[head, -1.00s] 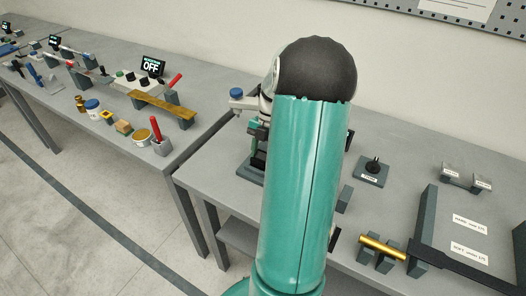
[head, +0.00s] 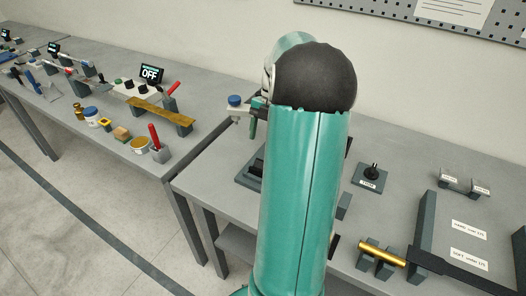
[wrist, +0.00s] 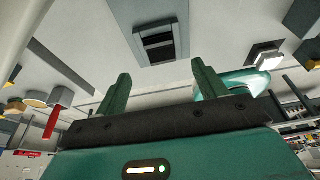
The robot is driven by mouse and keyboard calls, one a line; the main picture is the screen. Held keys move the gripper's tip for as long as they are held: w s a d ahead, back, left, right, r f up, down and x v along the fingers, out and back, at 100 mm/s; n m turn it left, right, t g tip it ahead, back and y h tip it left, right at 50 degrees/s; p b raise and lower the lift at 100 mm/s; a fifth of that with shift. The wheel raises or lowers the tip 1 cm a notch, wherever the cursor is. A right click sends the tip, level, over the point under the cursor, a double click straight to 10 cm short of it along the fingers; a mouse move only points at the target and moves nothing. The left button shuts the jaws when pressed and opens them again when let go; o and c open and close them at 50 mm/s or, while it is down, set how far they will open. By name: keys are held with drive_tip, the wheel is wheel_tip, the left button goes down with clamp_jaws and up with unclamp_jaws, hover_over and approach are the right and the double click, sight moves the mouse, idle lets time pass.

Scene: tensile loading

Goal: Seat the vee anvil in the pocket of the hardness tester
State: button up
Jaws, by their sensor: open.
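My gripper (wrist: 160,92) is open and empty in the wrist view, its two green fingers wide apart. In the head view one green finger (head: 253,129) shows beside my arm, above a dark base plate. The plate (wrist: 139,40), on the bench, carries a dark, slotted block (wrist: 155,42) beyond my fingertips, apart from them. The block also shows in the head view (head: 257,168), partly behind my arm. It may be the vee anvil in the tester's pocket, but I cannot tell how it sits. My arm hides much of this area.
A labelled stand with a black knob (head: 372,174) is right of my arm. A brass bar (head: 382,253) rests on grey blocks. A left bench (head: 92,155) holds several tools.

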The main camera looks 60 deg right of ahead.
drive_tip(key=v, duration=0.5)
drive_tip(key=shift+r, duration=0.15)
idle(0.3)
drive_tip(key=w+a+r+m+h, duration=0.1)
drive_tip(key=w+a+r+m, duration=0.15)
drive_tip(key=a, duration=0.45)
drive_tip(key=w+a+r+m+t+h, duration=0.1)
drive_tip(key=a+r+m+h, duration=0.15)
drive_tip(key=a, duration=0.55)
drive_tip(key=w+a+r+m, duration=0.1)
drive_tip(key=w+a+m, duration=0.15)
drive_tip(key=a, duration=0.45)
drive_tip(key=s+a+m+t, duration=0.1)
drive_tip(key=s+a+m, duration=0.2)
drive_tip(key=a, duration=0.3)
drive_tip(key=s+a+m+t, duration=0.2)
drive_tip(key=s+a+m, duration=0.1)
drive_tip(key=a, duration=0.4)
drive_tip(key=s+a+f+m+t, duration=0.1)
drive_tip(key=s+a+m+t, duration=0.1)
drive_tip(key=a+m, duration=0.3)
drive_tip(key=shift+s+a, duration=0.7)
drive_tip(key=shift+a, duration=0.15)
